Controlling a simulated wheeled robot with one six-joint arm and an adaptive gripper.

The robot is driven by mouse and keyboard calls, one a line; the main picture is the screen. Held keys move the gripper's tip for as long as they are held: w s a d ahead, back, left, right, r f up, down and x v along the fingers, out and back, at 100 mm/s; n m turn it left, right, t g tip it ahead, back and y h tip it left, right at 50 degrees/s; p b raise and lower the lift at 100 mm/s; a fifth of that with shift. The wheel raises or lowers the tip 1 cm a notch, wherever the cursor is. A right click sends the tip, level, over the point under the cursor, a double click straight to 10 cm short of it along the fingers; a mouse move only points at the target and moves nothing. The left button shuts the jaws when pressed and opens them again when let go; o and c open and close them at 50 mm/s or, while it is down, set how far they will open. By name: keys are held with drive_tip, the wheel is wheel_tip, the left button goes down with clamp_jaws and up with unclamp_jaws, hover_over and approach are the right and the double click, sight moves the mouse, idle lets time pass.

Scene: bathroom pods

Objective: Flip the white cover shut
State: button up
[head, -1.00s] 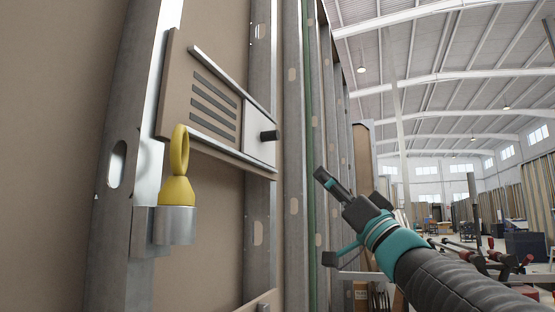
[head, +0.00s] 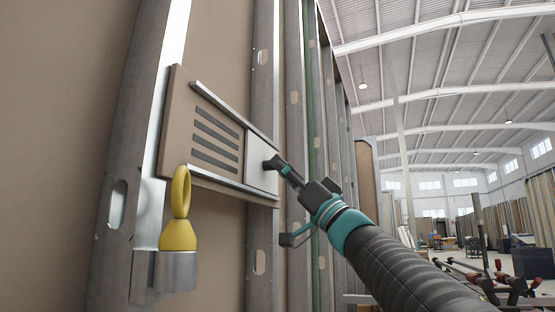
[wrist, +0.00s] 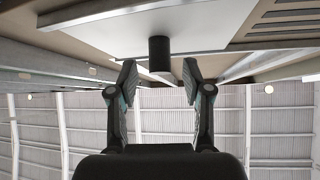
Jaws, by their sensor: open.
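The white cover (head: 261,175) is a flat plate between two metal rails, at the right end of a brown panel (head: 176,125) in the head view. The dark slots (head: 215,140) left of it are uncovered. A black knob (wrist: 159,50) stands out from the cover. My gripper (head: 275,165) is at the knob, and its tips partly hide the knob in the head view. In the wrist view my gripper (wrist: 160,72) is open, with one finger on each side of the knob and gaps showing. The white cover (wrist: 205,28) fills the upper middle there.
A yellow ring-topped object (head: 179,225) stands in a metal holder (head: 176,272) below the panel's left side. Metal studs (head: 262,60) run up the wall beside the panel. The hall to the right is open, with clutter farther back.

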drive_tip(key=shift+x, duration=1.25)
drive_tip(key=shift+c, duration=0.2)
clamp_jaws()
